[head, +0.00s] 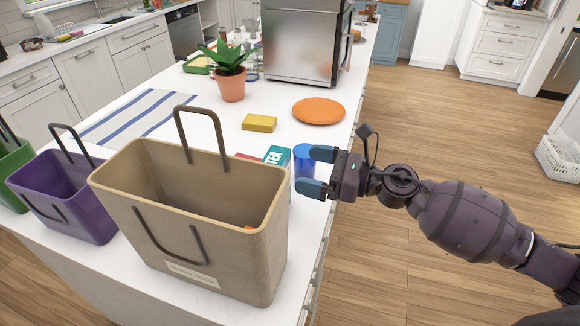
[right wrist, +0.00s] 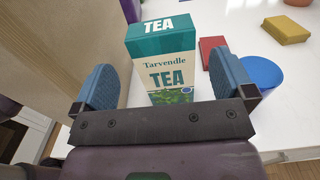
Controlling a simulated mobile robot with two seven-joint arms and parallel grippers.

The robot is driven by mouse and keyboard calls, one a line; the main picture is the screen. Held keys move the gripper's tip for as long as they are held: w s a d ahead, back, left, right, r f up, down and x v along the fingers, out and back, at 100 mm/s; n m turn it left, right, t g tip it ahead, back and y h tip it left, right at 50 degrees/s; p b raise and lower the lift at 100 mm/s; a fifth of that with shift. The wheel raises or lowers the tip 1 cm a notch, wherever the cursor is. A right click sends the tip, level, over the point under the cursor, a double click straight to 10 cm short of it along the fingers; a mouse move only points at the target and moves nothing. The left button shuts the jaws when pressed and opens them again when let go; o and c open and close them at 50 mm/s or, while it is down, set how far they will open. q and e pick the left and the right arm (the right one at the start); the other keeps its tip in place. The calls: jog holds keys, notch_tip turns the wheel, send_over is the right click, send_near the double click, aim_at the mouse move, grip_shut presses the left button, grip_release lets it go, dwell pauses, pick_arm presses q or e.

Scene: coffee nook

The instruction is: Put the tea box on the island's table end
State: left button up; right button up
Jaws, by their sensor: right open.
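The tea box (right wrist: 165,68), teal and cream with "TEA" on it, stands upright on the white island top. In the head view only its teal upper part (head: 276,156) shows, behind the beige basket's right edge. My right gripper (head: 318,173) is open and empty, at the island's right edge near the box. In the right wrist view its two blue fingers (right wrist: 170,95) are spread, with the box ahead between them. I cannot tell if they touch it. My left gripper is not in view.
A beige basket (head: 180,235) stands left of the tea box, with a purple basket (head: 62,195) beyond. A blue cylinder (head: 304,154) is close to the gripper. A yellow sponge-like block (head: 259,123), an orange plate (head: 319,111) and a potted plant (head: 230,82) stand farther back. A red block (right wrist: 213,53) is behind the box.

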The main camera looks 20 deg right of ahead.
jog(key=shift+b+v, duration=0.35)
jog(key=shift+v, duration=1.65)
jog(key=s+d+f+m+t+h, duration=0.2)
jog(key=f+m+t+h, duration=0.4)
jog(key=m, duration=0.8)
jog(key=s+d+f+m+t+h, duration=0.1)
jog(key=s+d+f+m+h, duration=0.25)
jog(key=f+m, duration=0.75)
jog(key=s+f+m+g+h, duration=0.5)
jog(key=s+f+m, duration=0.6)
jog(key=m, duration=1)
jog(key=shift+s+d+f+h, duration=0.3)
jog(key=shift+s+h, duration=0.05)
jog(key=shift+s, duration=0.35)
